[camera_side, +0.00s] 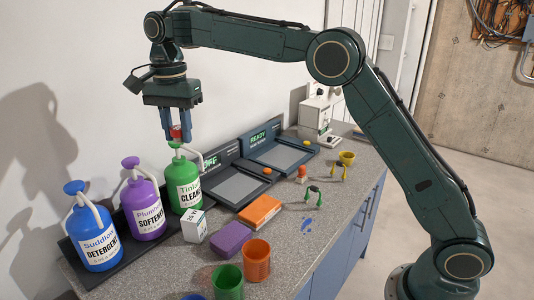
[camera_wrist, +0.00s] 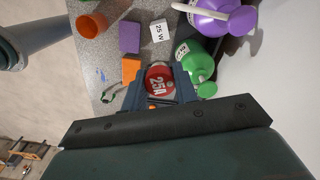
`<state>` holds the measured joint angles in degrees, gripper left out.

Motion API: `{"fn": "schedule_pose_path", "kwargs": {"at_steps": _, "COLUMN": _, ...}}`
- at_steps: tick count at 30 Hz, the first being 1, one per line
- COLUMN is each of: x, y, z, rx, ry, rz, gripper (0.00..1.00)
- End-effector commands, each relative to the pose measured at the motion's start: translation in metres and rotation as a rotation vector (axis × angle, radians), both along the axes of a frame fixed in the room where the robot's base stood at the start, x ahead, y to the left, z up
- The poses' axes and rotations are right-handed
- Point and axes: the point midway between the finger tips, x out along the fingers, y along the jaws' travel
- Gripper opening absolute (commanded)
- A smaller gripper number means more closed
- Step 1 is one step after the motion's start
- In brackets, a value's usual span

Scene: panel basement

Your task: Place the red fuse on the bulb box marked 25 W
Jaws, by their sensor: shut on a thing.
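My gripper (camera_side: 177,128) is shut on the red fuse (camera_side: 176,132), high above the counter beside the top of the green bottle. In the wrist view the fuse (camera_wrist: 159,82) shows a red face marked 25A between my fingers. The bulb box marked 25 W (camera_side: 195,227) is a small white box standing on the counter in front of the green bottle. It also shows in the wrist view (camera_wrist: 160,31), apart from the fuse. Nothing is seen on its top.
Blue (camera_side: 92,235), purple (camera_side: 145,205) and green (camera_side: 184,185) pump bottles stand on a dark tray along the wall. Purple (camera_side: 231,239) and orange (camera_side: 260,211) blocks lie right of the box. Orange (camera_side: 257,262) and green (camera_side: 228,281) cups stand in front. Two panels (camera_side: 240,187) lie behind.

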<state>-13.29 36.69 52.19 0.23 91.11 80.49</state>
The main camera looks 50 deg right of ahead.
Motion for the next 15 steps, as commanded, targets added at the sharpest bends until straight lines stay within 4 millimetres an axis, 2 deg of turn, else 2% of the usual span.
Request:
{"fn": "schedule_pose_path", "kwargs": {"at_steps": 8, "x": 0.0, "y": 0.0, "z": -0.021, "rx": -0.001, "ry": 0.003, "rz": -0.001, "gripper": 0.07}}
{"fn": "schedule_pose_path", "kwargs": {"at_steps": 15, "x": -0.001, "y": -0.001, "z": -0.063, "rx": -0.001, "ry": 0.004, "rz": -0.001, "gripper": 0.07}}
